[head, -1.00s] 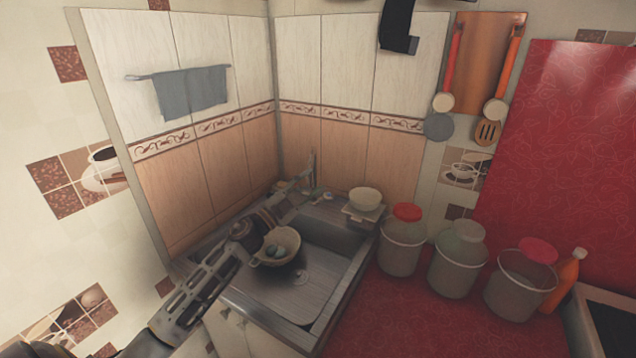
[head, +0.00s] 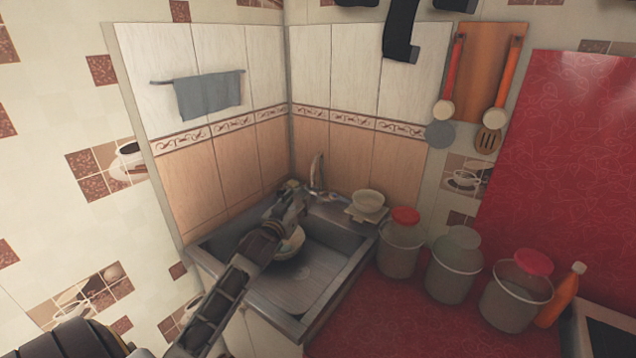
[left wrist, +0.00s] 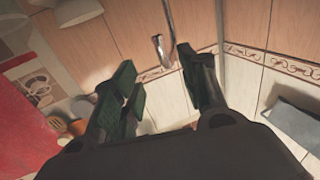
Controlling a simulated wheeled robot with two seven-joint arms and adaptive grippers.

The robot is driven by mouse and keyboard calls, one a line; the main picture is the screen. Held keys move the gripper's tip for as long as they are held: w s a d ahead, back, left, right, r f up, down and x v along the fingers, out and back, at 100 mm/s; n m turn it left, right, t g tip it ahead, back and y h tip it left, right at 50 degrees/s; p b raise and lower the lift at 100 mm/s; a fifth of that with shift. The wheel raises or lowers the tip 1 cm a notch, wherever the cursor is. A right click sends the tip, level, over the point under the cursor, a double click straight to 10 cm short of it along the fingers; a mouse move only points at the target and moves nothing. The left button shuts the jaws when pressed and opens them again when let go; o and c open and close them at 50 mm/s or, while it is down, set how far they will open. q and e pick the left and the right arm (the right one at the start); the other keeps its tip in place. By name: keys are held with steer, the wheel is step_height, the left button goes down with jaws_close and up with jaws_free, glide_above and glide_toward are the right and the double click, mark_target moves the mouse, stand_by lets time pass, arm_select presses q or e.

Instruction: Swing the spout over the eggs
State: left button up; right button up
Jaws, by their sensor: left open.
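The tap's curved metal spout (head: 317,168) stands at the back corner of the sink. It also shows in the left wrist view (left wrist: 159,47), between and beyond my fingertips. My left gripper (head: 293,190) is open and empty, close to the spout's left side in the head view. In the left wrist view my left gripper (left wrist: 156,66) has its two dark fingers spread wide. I cannot tell whether a finger touches the spout. A pale bowl (head: 294,243) sits in the sink, partly behind my left arm. The eggs are hidden now; earlier they showed in this bowl.
The metal sink (head: 345,272) has free room right of the bowl. Lidded buckets (head: 398,255) line the red counter (head: 375,315). A grey towel (head: 208,96) hangs on the left wall.

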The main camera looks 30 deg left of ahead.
mark_target(312, 182)
arm_select(q)
steer(key=shift+a+f, duration=0.1)
steer(key=shift+f, duration=0.05)
stand_by(0.3)
steer(key=shift+w+a+p, duration=0.2)
steer(key=shift+w+a, duration=0.2)
steer(key=shift+w, duration=1.85)
steer(key=shift+w+a+p, duration=0.2)
steer(key=shift+w+a, duration=0.2)
steer(key=shift+w, duration=1.85)
steer(key=shift+w+a+p, duration=0.2)
steer(key=shift+w+a, duration=0.2)
steer(key=shift+w, duration=1.85)
jaws_close()
